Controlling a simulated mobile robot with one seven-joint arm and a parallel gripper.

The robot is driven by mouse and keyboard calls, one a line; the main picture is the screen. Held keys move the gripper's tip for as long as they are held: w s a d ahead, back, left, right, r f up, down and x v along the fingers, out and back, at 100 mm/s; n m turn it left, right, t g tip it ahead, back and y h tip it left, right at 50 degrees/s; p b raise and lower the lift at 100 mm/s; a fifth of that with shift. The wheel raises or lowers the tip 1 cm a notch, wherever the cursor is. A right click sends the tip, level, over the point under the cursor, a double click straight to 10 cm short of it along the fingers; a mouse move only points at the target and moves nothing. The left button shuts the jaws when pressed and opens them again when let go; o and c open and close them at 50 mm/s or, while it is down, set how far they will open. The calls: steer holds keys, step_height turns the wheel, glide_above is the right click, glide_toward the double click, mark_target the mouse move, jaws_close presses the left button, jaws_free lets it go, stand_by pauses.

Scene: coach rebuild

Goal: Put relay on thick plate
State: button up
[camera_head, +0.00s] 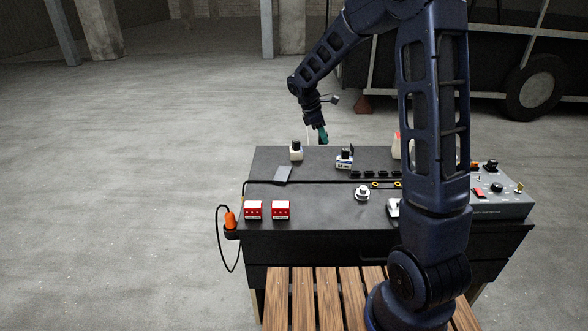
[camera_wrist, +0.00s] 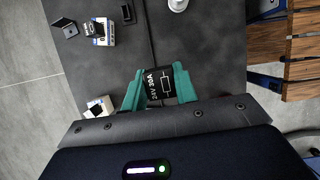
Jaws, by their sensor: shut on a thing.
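My gripper (camera_wrist: 158,88) has teal fingers shut on a black relay (camera_wrist: 160,80) with white printing and a drawn symbol. In the head view my gripper (camera_head: 323,136) hangs above the far edge of the dark bench, and the relay cannot be made out there. A flat grey plate (camera_head: 283,174), which looks like the thick plate, lies on the bench to the left of my gripper and nearer. Its thickness is hard to tell. In the wrist view I cannot pick it out under the gripper.
On the dark bench (camera_head: 320,210) stand a white block with a black top (camera_head: 296,152), a blue-labelled box (camera_head: 344,160), two red boxes (camera_head: 267,210) and a white round part (camera_head: 362,193). A grey control box (camera_head: 505,203) stands right. The bench's front left middle is clear.

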steer(key=r, duration=0.1)
glide_above(286, 173)
steer(key=a, duration=0.1)
steer(key=f, duration=2)
steer(key=shift+a, duration=0.25)
steer(key=shift+f, duration=0.15)
steer(key=o, duration=1)
steer(key=shift+c, duration=0.2)
